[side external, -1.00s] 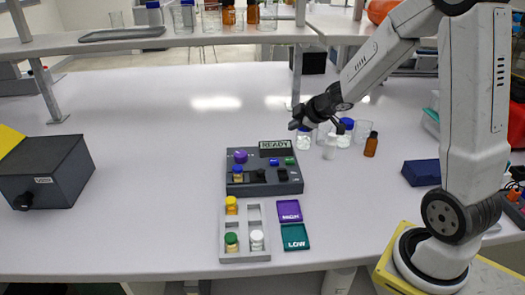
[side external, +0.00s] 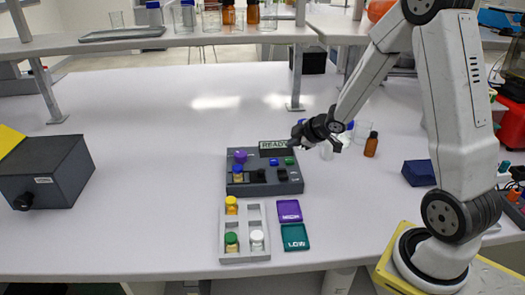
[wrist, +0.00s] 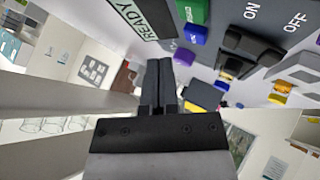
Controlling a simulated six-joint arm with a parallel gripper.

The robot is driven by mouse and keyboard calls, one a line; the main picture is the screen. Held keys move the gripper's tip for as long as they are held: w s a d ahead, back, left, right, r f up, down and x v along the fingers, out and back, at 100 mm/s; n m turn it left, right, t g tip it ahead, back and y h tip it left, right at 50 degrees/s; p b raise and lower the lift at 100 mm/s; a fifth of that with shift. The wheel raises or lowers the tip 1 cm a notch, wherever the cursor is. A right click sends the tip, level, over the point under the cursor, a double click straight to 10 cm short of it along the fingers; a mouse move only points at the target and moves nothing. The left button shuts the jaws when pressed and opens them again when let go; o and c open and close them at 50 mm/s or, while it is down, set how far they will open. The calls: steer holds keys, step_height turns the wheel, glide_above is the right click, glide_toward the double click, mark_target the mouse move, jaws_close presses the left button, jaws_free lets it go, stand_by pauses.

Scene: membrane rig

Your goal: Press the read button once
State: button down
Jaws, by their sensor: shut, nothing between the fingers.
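The dark grey rig (side external: 262,188) stands mid-table with a display (side external: 272,145) reading READY. It carries a green button (side external: 289,161), a blue button (side external: 274,162), a purple knob (side external: 240,156) and black switches. I cannot read which button is the read button. In the wrist view the green button (wrist: 194,12) and blue button (wrist: 194,34) lie just beyond my fingertips, near the display (wrist: 142,17). My gripper (side external: 294,140) is shut and empty, above the rig's back right corner, seemingly apart from the buttons. A blue-capped vial (side external: 238,173) sits in the rig's left side.
A grey rack (side external: 244,250) with several capped vials stands in front, beside a purple tray (side external: 288,211) and a teal LOW tray (side external: 295,237). A brown bottle (side external: 371,145) and glassware stand behind my gripper. A dark box (side external: 45,172) is far left; the table between is clear.

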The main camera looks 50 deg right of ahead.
mark_target(292, 160)
steer(key=shift+f, duration=1.45)
steer(key=shift+f, duration=0.9)
stand_by(2.1)
steer(key=shift+r, duration=0.85)
steer(key=shift+r, duration=0.1)
steer(key=shift+r, duration=2.45)
steer(key=shift+a, duration=0.1)
